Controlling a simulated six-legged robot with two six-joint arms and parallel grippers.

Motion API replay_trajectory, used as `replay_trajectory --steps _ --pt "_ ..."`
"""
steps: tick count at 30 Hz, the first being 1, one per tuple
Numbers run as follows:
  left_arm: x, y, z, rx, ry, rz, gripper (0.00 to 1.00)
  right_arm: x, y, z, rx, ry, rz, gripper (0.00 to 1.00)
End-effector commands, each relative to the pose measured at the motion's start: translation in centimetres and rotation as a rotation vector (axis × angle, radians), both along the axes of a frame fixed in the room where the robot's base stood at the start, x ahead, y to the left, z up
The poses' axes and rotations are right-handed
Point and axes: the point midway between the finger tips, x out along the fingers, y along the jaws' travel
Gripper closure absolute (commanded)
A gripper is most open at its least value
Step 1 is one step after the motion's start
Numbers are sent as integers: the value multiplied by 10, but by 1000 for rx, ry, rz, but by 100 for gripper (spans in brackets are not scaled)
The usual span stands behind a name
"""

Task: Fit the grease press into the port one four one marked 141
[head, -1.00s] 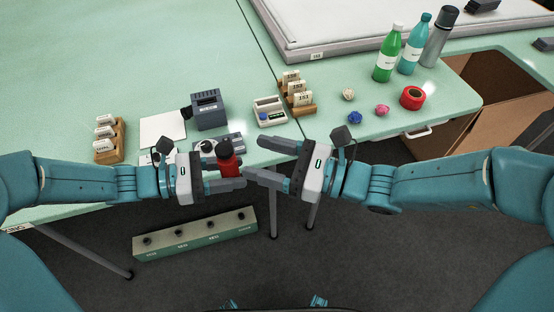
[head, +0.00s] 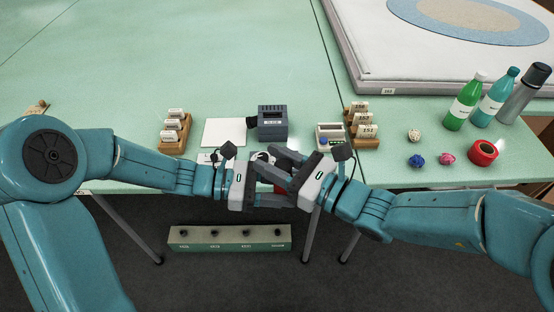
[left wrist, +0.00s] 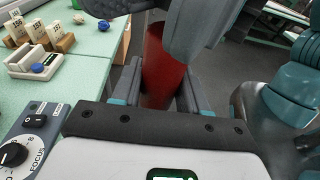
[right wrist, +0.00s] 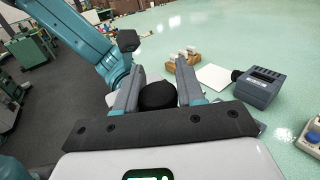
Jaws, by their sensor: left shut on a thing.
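The grease press is a red cylinder with a black top. In the head view only a bit of its red body (head: 279,189) shows between my grippers; its red body fills the jaws in the left wrist view (left wrist: 163,66). My left gripper (head: 283,187) is shut on it. My right gripper (head: 276,166) is at its top, jaws apart around the black cap (right wrist: 158,95); I cannot tell whether they touch it. A long low green-grey box (head: 230,246) with several black ports stands on the floor below the table's front edge. Its labels are too small to read.
On the green table (head: 130,85) are a white sheet (head: 223,131), a dark grey device (head: 273,122), a small tray (head: 330,137) and two wooden tag racks (head: 173,145) (head: 364,140). Bottles (head: 463,101) and red tape (head: 484,152) stand at right. Table legs (head: 312,236) rise near the box.

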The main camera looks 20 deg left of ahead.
Motion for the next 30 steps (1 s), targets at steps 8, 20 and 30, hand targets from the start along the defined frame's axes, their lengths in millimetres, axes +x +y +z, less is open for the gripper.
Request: replay_trajectory --steps 8,20,30 --pt "-1 0 0 -1 -2 -2 27 1 -1 1 1 0 -4 100" --pt "-2 12 2 1 -3 4 27 1 -1 1 1 0 -3 100" --pt "-18 85 13 1 -3 5 27 1 -1 0 1 0 -2 100"
